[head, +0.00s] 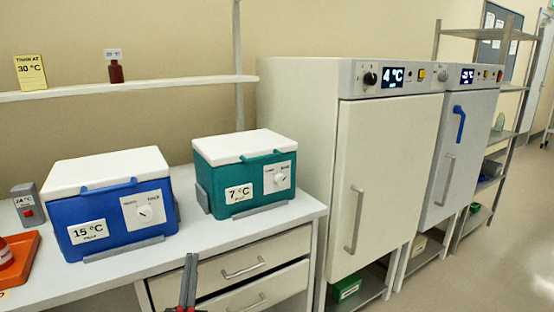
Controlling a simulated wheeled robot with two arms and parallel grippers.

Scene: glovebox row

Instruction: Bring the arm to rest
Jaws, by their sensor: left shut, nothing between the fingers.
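My left gripper (188,284) shows at the bottom of the head view, in front of the white bench and its drawers. Its two dark grey fingers point up and lie together, with red parts near their base. It is shut and empty. It appears apart from the bench and the boxes. The rest of the left arm is below the picture edge. My right gripper is not in view.
A blue cool box (110,208) and a green cool box (244,180) stand on the bench (190,243). An orange tray (20,262) is at far left. Two closed cabinets (385,180) (462,150) stand right. Floor (500,270) is clear at right.

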